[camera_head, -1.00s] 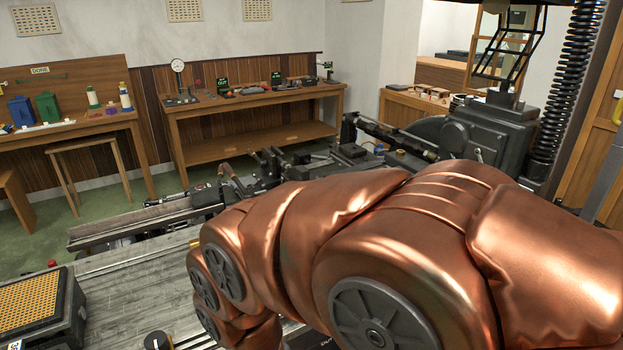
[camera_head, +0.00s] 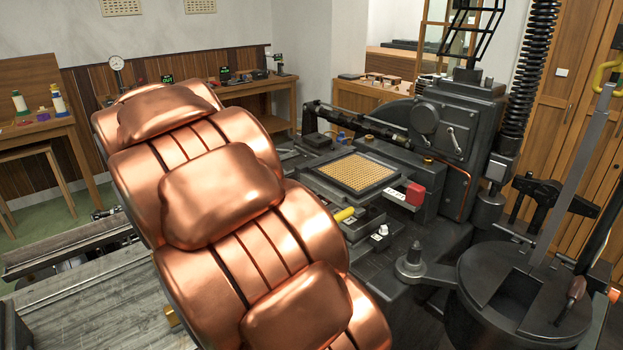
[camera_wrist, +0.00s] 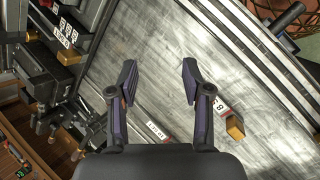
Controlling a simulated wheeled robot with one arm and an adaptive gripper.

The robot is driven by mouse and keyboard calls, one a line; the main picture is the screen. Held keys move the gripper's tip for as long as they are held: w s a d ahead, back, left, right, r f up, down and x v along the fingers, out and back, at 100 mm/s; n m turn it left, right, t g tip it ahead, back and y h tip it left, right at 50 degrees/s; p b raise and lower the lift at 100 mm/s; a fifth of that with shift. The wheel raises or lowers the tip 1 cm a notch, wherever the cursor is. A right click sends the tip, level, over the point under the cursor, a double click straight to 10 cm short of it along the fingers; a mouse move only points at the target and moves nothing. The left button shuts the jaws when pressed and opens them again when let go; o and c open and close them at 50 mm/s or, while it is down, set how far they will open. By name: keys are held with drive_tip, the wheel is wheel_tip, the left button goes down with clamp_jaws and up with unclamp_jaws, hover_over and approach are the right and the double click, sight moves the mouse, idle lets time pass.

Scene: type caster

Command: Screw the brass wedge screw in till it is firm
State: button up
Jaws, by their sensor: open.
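My gripper (camera_wrist: 158,82) is open and empty in the wrist view, with its two dark fingers apart above a worn grey metal bench top (camera_wrist: 150,50). In the head view my copper-coloured arm hides the gripper. I cannot pick out the brass wedge screw for certain. A small brass knob (camera_head: 427,161) shows on the dark caster to the right of the gold-gridded plate (camera_head: 358,172). A brass-coloured block (camera_wrist: 235,127) lies on the bench to the right of the fingers in the wrist view.
The bench top (camera_head: 75,305) is mostly bare at the left. Two label plates (camera_wrist: 158,131) lie near the fingers. A red block (camera_head: 415,194) and a yellow cylinder (camera_head: 344,214) sit on the caster. A round dark pot (camera_head: 520,290) stands at right front.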

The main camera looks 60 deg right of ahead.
drive_tip(key=w+d+n+h+b, duration=0.1)
drive_tip(key=w+d+n+h, duration=0.1)
drive_tip(key=w+d, duration=0.35)
drive_tip(key=w+d+f+n+g+h+b, duration=0.1)
drive_tip(key=w+d, duration=0.2)
drive_tip(key=d, duration=0.6)
drive_tip(key=w+d+n+h+b, duration=0.2)
drive_tip(key=w+d, duration=0.2)
drive_tip(key=d, duration=0.4)
drive_tip(key=shift+w+d+f+n+g+h+b, duration=0.35)
drive_tip(key=shift+d+f+n, duration=0.85)
drive_tip(key=shift+d, duration=2.55)
drive_tip(key=shift+w+d+f+n+g+h+b, duration=0.1)
drive_tip(key=shift+w+d+f+n+h, duration=0.3)
drive_tip(key=shift+d+f, duration=2.45)
drive_tip(key=shift+w+d+f+n+g+h+b, duration=0.25)
drive_tip(key=shift+d+f+n+h, duration=0.55)
drive_tip(key=shift+d, duration=3.85)
drive_tip(key=shift+r+y, duration=0.15)
drive_tip(key=shift+y, duration=0.2)
drive_tip(key=shift+c, duration=0.4)
drive_tip(key=c, duration=0.8)
drive_tip(key=shift+r+p, duration=0.1)
drive_tip(key=shift+p, duration=0.3)
